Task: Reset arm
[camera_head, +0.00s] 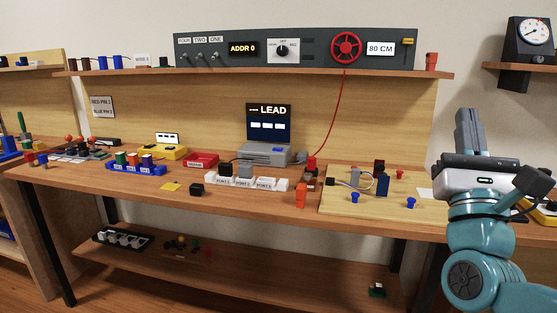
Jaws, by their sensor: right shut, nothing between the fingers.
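My right gripper (469,130) is at the right of the head view, on my teal arm. It points upward, in front of the bench's right end. Its dark fingers are together with nothing between them, apart from every object. My left gripper is not in view.
The wooden bench (230,199) carries a lead display (269,123), white port blocks (259,183), a red tray (201,160) and a board with pegs (400,208). A grey switch panel (300,47) with a red wheel (346,47) stands on the upper shelf. A gauge (532,31) is upper right.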

